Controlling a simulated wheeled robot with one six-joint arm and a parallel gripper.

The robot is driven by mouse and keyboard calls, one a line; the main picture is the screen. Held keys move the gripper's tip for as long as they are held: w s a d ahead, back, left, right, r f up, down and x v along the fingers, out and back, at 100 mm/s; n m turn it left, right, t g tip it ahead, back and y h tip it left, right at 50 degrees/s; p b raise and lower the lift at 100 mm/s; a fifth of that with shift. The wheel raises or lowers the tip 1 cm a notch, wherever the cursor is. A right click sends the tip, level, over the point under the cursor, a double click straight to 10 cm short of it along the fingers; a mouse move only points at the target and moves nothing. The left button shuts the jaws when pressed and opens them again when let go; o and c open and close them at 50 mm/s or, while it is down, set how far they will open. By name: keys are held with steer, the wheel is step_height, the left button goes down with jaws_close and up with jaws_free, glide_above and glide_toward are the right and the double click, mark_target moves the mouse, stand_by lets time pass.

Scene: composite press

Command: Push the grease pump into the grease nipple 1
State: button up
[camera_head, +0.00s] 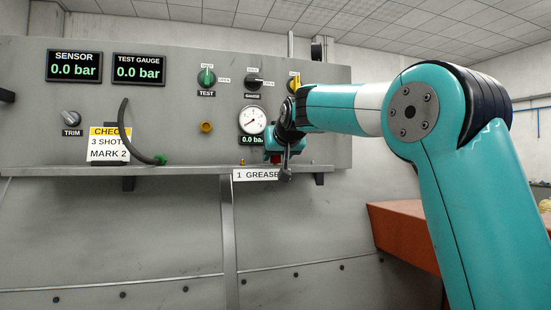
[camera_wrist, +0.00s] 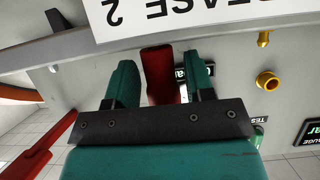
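My gripper (camera_wrist: 160,75) has its two green fingers close on either side of a red block, which I take to be the grease pump (camera_wrist: 160,72). The red block fills most of the space between the fingers, and its far end is near the shelf label. In the head view my gripper (camera_head: 273,152) is at the shelf below the round gauge, with the pump mostly hidden. A small brass fitting (camera_wrist: 263,38) stands by the shelf, to the right of the red block in the wrist view; it may be grease nipple 1. It is apart from the red block.
The label (camera_head: 257,174) on the shelf edge (camera_head: 200,170) reads "1 GREASE"; the wrist view shows its "2" end. A brass port (camera_head: 206,127) and a gauge (camera_head: 252,120) are on the panel. A black hose (camera_head: 128,135) hangs left. An orange bench (camera_head: 400,235) stands right.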

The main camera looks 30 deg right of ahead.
steer(key=c, duration=0.7)
steer(key=shift+o, duration=0.2)
steer(key=shift+r+p, duration=2.25)
steer(key=shift+r, duration=0.3)
steer(key=o, duration=0.4)
steer(key=shift+a, duration=0.1)
steer(key=c, duration=0.3)
